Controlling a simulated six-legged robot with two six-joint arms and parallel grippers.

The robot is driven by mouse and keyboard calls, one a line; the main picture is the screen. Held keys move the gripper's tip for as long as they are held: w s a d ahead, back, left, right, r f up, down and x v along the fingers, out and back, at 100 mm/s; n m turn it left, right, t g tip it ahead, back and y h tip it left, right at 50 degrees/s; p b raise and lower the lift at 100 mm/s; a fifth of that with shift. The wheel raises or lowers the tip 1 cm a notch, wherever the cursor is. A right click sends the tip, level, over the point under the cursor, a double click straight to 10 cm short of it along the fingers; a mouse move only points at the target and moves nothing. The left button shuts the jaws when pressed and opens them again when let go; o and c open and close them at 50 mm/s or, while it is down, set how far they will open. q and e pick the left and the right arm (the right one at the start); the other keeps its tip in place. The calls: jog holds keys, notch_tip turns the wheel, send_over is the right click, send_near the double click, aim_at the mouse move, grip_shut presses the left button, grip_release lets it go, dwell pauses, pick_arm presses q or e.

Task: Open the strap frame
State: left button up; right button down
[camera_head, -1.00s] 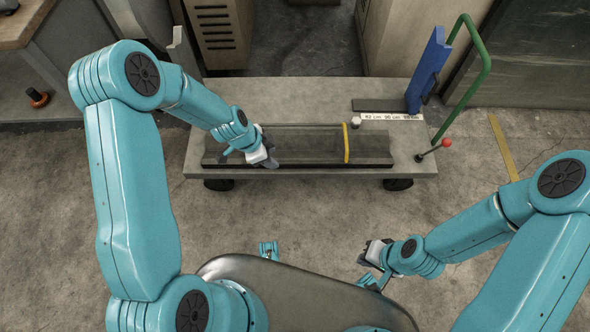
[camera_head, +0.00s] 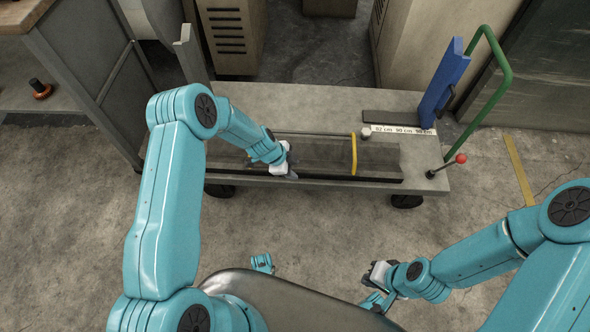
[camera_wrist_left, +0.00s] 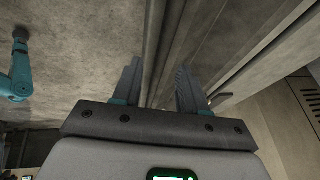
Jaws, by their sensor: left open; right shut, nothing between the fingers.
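A grey cart (camera_head: 310,98) carries a long dark trough (camera_head: 320,153) along its front edge. A yellow band (camera_head: 354,153) crosses the trough right of its middle. I cannot tell for sure which part is the strap frame. A blue upright plate (camera_head: 446,78) and a green bent bar (camera_head: 501,85) stand at the cart's right end. My left gripper (camera_head: 289,171) is at the trough's front side, left of the yellow band. In the left wrist view it is open (camera_wrist_left: 157,75), with dark rails seen between its fingers. My right gripper (camera_head: 371,279) is shut and empty, in front of the cart.
A red-knobbed lever (camera_head: 460,158) is at the cart's right front corner. A white label strip (camera_head: 402,129) and a small pale knob (camera_head: 366,132) lie behind the trough. Beige cabinets (camera_head: 232,40) stand behind.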

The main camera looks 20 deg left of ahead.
pick_arm(q)
jog(key=shift+x, duration=1.05)
grip_shut()
pick_arm(e)
jog(key=shift+f, duration=0.1)
pick_arm(q)
jog(key=shift+r, duration=0.1)
